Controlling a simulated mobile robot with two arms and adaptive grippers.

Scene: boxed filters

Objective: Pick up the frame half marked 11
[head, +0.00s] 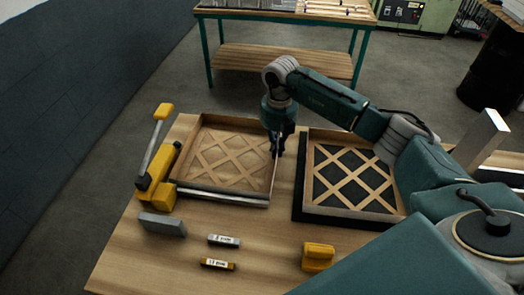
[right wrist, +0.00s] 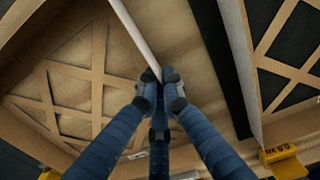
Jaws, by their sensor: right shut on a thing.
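A shallow wooden frame half with a brown lattice (head: 226,157) lies at the left of the table. Its lattice also shows in the right wrist view (right wrist: 98,72). A second frame half, with a lattice over black material (head: 350,178), lies to its right. I cannot read the number 11 on either. My right gripper (head: 277,150) points down at the right side of the brown frame half. In the right wrist view its fingertips (right wrist: 160,82) are shut on that frame's thin pale side wall. Whether the frame is lifted is unclear. My left gripper is out of view.
A yellow clamp-like tool (head: 157,172) and a grey block (head: 162,224) are at the left. Two small labelled blocks, grey (head: 224,240) and orange (head: 217,264), and a yellow block (head: 318,257) lie in front. A green-legged bench (head: 285,15) stands behind.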

